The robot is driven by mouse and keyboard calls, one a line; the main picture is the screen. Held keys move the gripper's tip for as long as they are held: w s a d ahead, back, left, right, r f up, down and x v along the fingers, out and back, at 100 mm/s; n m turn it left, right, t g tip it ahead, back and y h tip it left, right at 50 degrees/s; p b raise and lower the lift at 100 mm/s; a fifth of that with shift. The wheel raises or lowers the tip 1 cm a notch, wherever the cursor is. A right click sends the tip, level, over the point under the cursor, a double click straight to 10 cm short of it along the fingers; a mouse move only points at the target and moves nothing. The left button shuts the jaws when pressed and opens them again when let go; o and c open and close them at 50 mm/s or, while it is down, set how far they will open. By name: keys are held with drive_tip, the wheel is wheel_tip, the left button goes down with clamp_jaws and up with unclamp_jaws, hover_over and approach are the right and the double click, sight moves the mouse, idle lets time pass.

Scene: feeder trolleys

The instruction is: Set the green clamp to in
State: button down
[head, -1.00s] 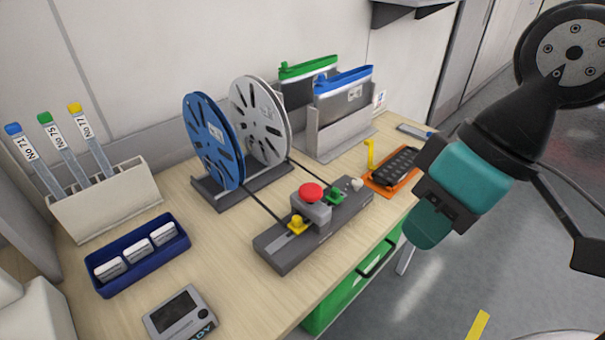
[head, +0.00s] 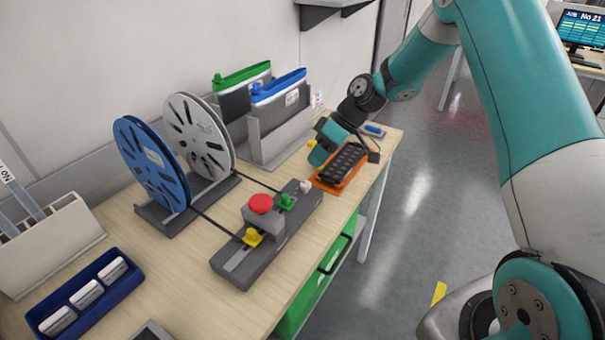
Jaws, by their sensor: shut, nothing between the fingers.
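The green clamp (head: 287,202) is a small green piece on a long dark grey block (head: 265,245) near the table's front edge. It sits just right of a grey housing with a red button (head: 261,204); a yellow clamp (head: 252,237) is on the other side. At this size I cannot tell whether the green clamp is in or out. My gripper (head: 318,155) is shut and empty, at the back right over the edge of the orange tray, well apart from the green clamp. Its fingertips are hard to make out.
Blue (head: 150,165) and white reels (head: 198,135) stand in a rack behind the block, with dark strips running to it. An orange tray (head: 322,184) holds a black part. Green- and blue-topped pouches (head: 278,88) stand behind. A blue box (head: 85,297) lies front left.

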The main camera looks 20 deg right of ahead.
sight(281, 200)
drive_tip(key=p+x, duration=0.2)
drive_tip(key=x, duration=0.7)
drive_tip(key=shift+a+f, duration=0.15)
drive_tip(key=shift+a, duration=0.1)
drive_tip(key=shift+s+a+f, duration=0.1)
drive_tip(key=shift+s+a, duration=0.1)
drive_tip(key=s+a, duration=0.1)
drive_tip(key=a, duration=0.1)
drive_tip(key=s+a+b, duration=0.1)
drive_tip(key=a, duration=0.1)
drive_tip(key=shift+s, duration=0.5)
